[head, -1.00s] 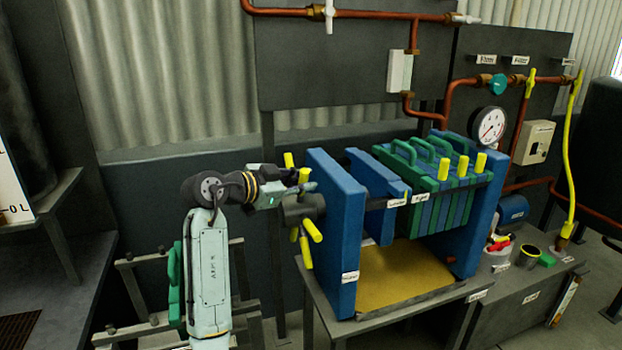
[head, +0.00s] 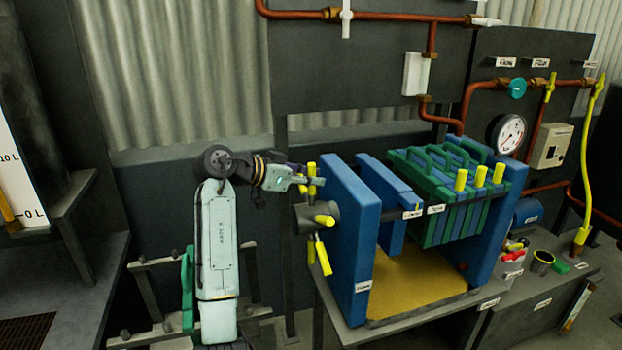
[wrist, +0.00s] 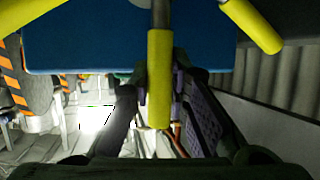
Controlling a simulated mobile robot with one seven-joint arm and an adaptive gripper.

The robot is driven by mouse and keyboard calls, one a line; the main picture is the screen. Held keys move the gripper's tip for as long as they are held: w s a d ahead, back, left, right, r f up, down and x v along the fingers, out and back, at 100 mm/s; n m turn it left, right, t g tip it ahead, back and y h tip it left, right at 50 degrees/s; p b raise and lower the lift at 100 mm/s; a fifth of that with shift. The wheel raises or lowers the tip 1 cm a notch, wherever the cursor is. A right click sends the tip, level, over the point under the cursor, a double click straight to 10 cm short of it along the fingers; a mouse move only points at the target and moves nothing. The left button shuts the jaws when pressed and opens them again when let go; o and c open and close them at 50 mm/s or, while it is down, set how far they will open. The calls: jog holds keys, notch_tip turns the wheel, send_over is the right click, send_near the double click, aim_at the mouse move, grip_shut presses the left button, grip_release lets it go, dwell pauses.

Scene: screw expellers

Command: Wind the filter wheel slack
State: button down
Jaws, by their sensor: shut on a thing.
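The filter wheel is a dark hub (head: 320,219) with several yellow spoke handles, on the left face of the blue end plate (head: 350,240) of the filter press. My gripper (head: 308,184) is above the hub and shut on one upright yellow handle (head: 312,172). In the wrist view this handle (wrist: 158,85) stands between the two fingers (wrist: 158,110). Another yellow handle (wrist: 254,25) slants at the upper right there. In the head view other handles point toward me (head: 325,220) and down (head: 323,256). The fingertips partly cover the held handle.
Right of the end plate are a second blue plate (head: 385,205), a yellow tray (head: 420,285) and green and blue filter plates (head: 445,195). A dark bench (head: 70,265) stands at the left. A pressure gauge (head: 508,134) and copper pipes are behind.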

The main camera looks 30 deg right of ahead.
jog(key=shift+w, duration=0.1)
jog(key=c, duration=1.5)
grip_release()
jog(key=v, duration=1.2)
